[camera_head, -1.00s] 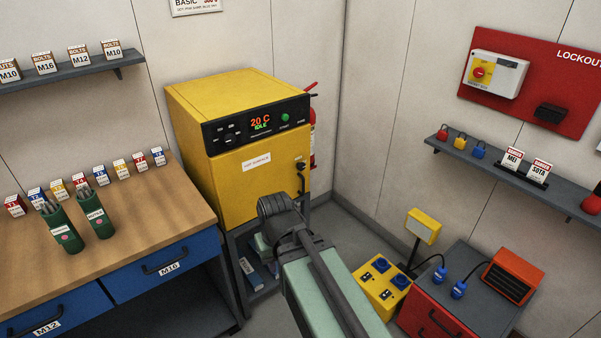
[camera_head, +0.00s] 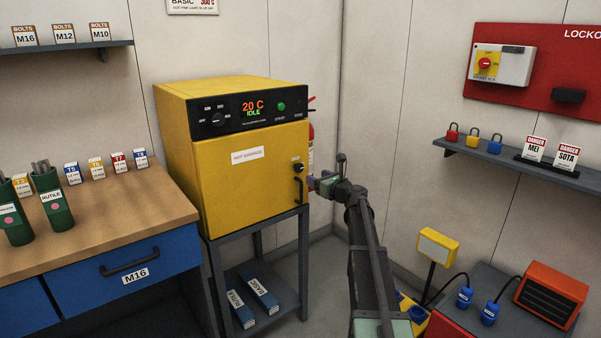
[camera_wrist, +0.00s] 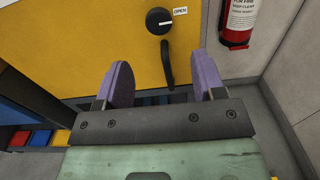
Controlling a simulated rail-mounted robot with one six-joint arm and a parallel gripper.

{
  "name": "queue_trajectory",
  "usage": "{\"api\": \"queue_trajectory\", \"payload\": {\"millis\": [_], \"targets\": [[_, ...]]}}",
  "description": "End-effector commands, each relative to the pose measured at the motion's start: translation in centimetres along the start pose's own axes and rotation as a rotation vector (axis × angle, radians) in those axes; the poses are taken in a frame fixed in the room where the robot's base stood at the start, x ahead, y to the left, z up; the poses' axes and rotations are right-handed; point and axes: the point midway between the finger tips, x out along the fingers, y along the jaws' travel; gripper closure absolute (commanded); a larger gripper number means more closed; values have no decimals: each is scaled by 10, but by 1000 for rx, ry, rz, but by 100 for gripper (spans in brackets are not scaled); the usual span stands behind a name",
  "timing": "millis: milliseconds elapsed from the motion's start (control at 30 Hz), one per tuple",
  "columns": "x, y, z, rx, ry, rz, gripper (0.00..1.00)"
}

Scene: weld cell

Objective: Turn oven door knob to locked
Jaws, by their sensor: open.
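The yellow oven (camera_head: 235,165) stands against the wall with its door shut. Its black round door knob (camera_head: 298,167) is at the right side of the door, above a black handle (camera_head: 300,192). In the wrist view the knob (camera_wrist: 159,20) has a white pointer mark toward the right, near an "OPEN" label (camera_wrist: 180,11). My gripper (camera_head: 318,184) is beside the oven's right front edge. In the wrist view my gripper's two purple fingers (camera_wrist: 164,80) are apart and empty. The knob lies beyond them, toward the top, and the handle (camera_wrist: 168,65) shows between them.
A red fire extinguisher (camera_wrist: 238,22) hangs right of the oven. A workbench (camera_head: 120,215) stands left. A yellow socket unit (camera_head: 437,246) and an orange heater (camera_head: 552,294) are at lower right. Floor in front of the oven is clear.

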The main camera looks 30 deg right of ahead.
Motion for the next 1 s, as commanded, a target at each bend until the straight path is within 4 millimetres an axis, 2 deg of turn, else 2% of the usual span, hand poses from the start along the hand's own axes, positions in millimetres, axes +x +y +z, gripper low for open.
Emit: {"api": "queue_trajectory", "payload": {"millis": [400, 533, 733, 767, 1000], "targets": [[89, -1, -1, -4, 1, 2, 37], [101, 0, -1, -4, 1, 0, 37], [102, 1, -1, -4, 1, 0, 37], [102, 1, -1, -4, 1, 1, 39], [101, 1, -1, -4, 1, 1, 75]]}}
